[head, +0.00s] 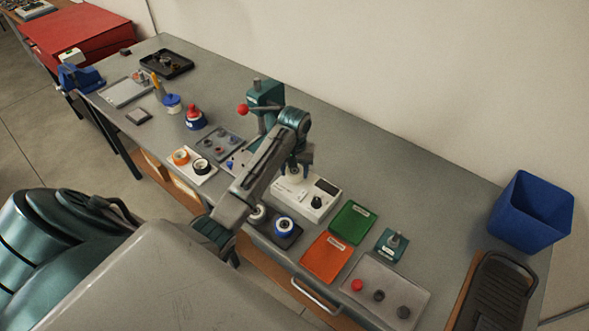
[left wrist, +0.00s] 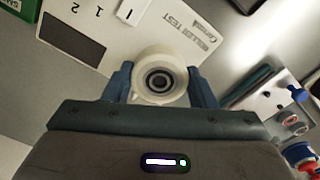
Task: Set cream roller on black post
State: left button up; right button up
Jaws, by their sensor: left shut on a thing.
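My left gripper (head: 298,174) is shut on the cream roller (left wrist: 160,78). In the left wrist view the roller sits between the two blue-grey fingers, with its dark ringed bore facing the camera. In the head view the roller is hardly visible under the arm. The gripper is over the white roller test unit (head: 322,212), which has a dark display and a black knob (head: 316,202). The test unit also shows behind the roller in the left wrist view (left wrist: 112,33). I cannot pick out a black post with certainty. My right gripper is not in view.
A dark tray (head: 262,236) with a blue-rimmed roller (head: 283,226) is in front of the unit. Green (head: 352,222) and orange (head: 327,258) mats lie to its right. A teal block with a grey post (head: 392,242) stands beyond them. A teal press (head: 264,97) stands behind.

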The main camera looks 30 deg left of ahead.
pick_arm(q)
jog(key=shift+f, duration=0.55)
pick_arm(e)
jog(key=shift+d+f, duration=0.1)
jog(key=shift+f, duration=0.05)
pick_arm(q)
jog(key=o, duration=0.7)
